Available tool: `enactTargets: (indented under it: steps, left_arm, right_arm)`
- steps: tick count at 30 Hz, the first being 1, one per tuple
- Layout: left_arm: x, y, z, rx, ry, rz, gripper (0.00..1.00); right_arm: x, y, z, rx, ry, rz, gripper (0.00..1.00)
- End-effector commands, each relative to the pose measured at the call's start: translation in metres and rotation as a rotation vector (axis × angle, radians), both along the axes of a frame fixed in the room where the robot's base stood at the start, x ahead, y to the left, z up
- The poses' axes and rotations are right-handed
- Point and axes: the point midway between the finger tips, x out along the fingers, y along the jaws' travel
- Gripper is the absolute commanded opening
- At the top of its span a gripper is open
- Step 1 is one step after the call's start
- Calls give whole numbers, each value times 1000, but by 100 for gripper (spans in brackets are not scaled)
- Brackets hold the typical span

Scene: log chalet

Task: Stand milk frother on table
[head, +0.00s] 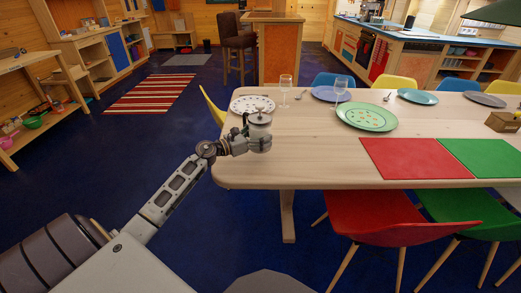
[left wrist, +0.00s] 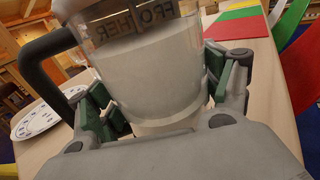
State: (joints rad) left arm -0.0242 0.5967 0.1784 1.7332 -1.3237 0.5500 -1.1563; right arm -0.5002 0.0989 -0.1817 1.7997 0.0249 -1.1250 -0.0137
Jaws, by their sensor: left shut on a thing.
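The milk frother (head: 260,121) is a pale jar-like body with a clear section and a dark handle. In the left wrist view the frother (left wrist: 155,70) fills the middle, with lettering partly readable as "FROTHER". My left gripper (head: 243,139) is shut around its lower part, with green-padded fingers on both sides (left wrist: 160,105). The frother looks upright in the head view, at the near left end of the wooden table (head: 310,145). I cannot tell whether its base touches the table. My right gripper is not in view.
A spotted white plate (head: 252,104) lies just behind the frother, with a wine glass (head: 285,88) to its right. A green plate (head: 366,117) and red placemat (head: 415,158) lie farther right. Bare tabletop lies between the frother and the placemat. A red chair (head: 375,213) stands at the near side.

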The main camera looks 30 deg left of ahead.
Motion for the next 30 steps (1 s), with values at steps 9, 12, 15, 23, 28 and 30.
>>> enactTargets:
  steps: [9, 12, 15, 23, 28, 30]
  left_arm:
    - [0, 0, -16, 0, -6, 1, 34]
    - [0, 0, -15, 1, -5, 1, 34]
    - [0, 0, -15, 1, -5, 1, 34]
    - [0, 0, -21, -2, -4, 1, 34]
    - [0, 0, -36, -3, -4, 0, 34]
    - [0, 0, -43, -3, -4, 1, 34]
  right_arm:
    - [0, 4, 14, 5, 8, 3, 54]
    - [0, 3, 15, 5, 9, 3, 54]
    - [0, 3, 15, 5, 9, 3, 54]
    - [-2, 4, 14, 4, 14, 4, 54]
    - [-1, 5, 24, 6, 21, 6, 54]
    - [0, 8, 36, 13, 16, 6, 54]
